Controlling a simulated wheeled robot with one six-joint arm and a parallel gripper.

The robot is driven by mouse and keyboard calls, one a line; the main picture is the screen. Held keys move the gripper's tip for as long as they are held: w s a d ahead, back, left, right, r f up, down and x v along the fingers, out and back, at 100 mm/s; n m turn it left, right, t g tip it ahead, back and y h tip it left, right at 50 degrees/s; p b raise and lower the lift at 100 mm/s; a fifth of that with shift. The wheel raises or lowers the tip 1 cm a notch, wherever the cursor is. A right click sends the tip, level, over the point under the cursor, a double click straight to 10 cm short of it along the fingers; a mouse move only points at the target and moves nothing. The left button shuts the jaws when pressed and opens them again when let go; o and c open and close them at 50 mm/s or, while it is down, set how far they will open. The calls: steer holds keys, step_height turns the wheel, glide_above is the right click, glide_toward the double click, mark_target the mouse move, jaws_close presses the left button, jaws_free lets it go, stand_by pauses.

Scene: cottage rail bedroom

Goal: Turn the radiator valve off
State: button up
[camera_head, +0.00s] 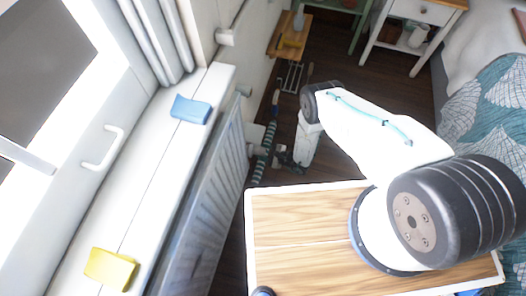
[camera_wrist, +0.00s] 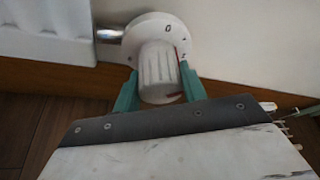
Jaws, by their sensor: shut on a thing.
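The radiator valve shows in the wrist view as a white ribbed knob (camera_wrist: 156,66) in front of a round white dial (camera_wrist: 146,26). A "0" mark is at the dial's top, with further marks and some red at its right. My gripper (camera_wrist: 158,78) has one teal finger on each side of the knob and is shut on it. The knob's lower end is partly hidden by my gripper. The white radiator (camera_head: 205,190) runs under the window sill in the head view and also shows in the wrist view (camera_wrist: 45,30), joined to the valve by a metal pipe.
A blue item (camera_head: 191,109) and a yellow item (camera_head: 110,268) lie on the window sill (camera_head: 150,180). A striped green object (camera_head: 265,153) stands near the wall. A bed (camera_head: 490,105) is at the right, with a white bedside table (camera_head: 425,12) behind. Dark floor lies between.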

stand_by(0.3)
steer(key=o, duration=1)
steer(key=shift+v, duration=3.95)
